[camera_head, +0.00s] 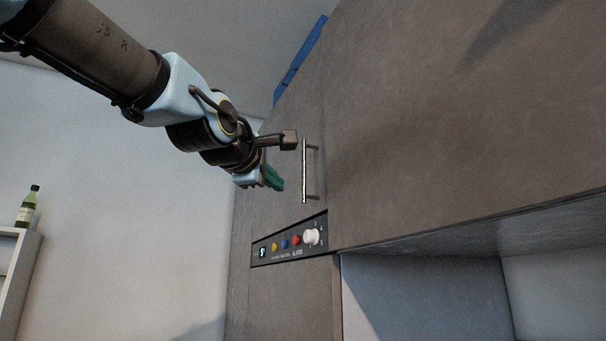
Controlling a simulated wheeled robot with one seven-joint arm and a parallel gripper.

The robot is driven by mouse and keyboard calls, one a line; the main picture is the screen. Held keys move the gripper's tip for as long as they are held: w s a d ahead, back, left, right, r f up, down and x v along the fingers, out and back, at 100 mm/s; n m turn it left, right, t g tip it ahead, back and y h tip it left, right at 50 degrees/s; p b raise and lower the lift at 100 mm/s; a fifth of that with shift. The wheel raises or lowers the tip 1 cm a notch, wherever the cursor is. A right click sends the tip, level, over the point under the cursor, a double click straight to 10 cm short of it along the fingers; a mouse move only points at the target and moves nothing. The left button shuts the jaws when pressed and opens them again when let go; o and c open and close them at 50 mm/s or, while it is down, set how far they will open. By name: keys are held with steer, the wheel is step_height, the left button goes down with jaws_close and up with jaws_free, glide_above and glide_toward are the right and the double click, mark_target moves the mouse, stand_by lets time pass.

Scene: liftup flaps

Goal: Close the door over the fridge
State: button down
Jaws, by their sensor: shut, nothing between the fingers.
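A grey-brown door panel (283,150) with an upright metal bar handle (304,172) is right of centre, above a dark control panel (290,242). I take it to be the door over the fridge; whether it is fully shut cannot be told. A grey-brown front (290,300) lies below the control panel. My gripper (273,178) has green fingertips, which are shut and empty. It is just left of the handle in the picture, with a visible gap, and it hides part of the panel's left side.
A large grey-brown cabinet surface (460,110) fills the right, with a pale recess (430,295) below it. A blue object (300,60) is at the top. A bottle (27,207) stands on a white shelf (22,270) at far left. Bare wall (130,220) lies between.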

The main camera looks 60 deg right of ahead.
steer(key=s+b, duration=0.1)
steer(key=s, duration=0.5)
steer(key=shift+s+a+b, duration=0.3)
steer(key=shift+a, duration=0.15)
steer(key=w+a+f+t+y+b, duration=0.1)
steer(key=w+a+f+t+y, duration=0.4)
steer(key=w+f, duration=0.95)
steer(key=w+a+f+y, duration=0.3)
steer(key=w+a+f, duration=0.3)
steer(key=w+f, duration=0.8)
steer(key=w+a+f+y+b, duration=0.1)
steer(key=w+a+f+y, duration=0.1)
steer(key=w+a+f, duration=0.5)
steer(key=w+a+f+y, duration=0.3)
steer(key=w+a+f, duration=0.3)
steer(key=a, duration=0.4)
steer(key=s+a+f+m+g+y+b, duration=0.1)
steer(key=s+a+f+m+g+y, duration=0.15)
steer(key=a+f, duration=1.4)
steer(key=s+a+f+g+y, duration=0.2)
steer(key=s+a+f, duration=0.3)
steer(key=a, duration=0.6)
steer(key=s+g, duration=0.1)
steer(key=s, duration=0.1)
steer(key=shift+s+a, duration=0.15)
steer(key=shift+s, duration=0.25)
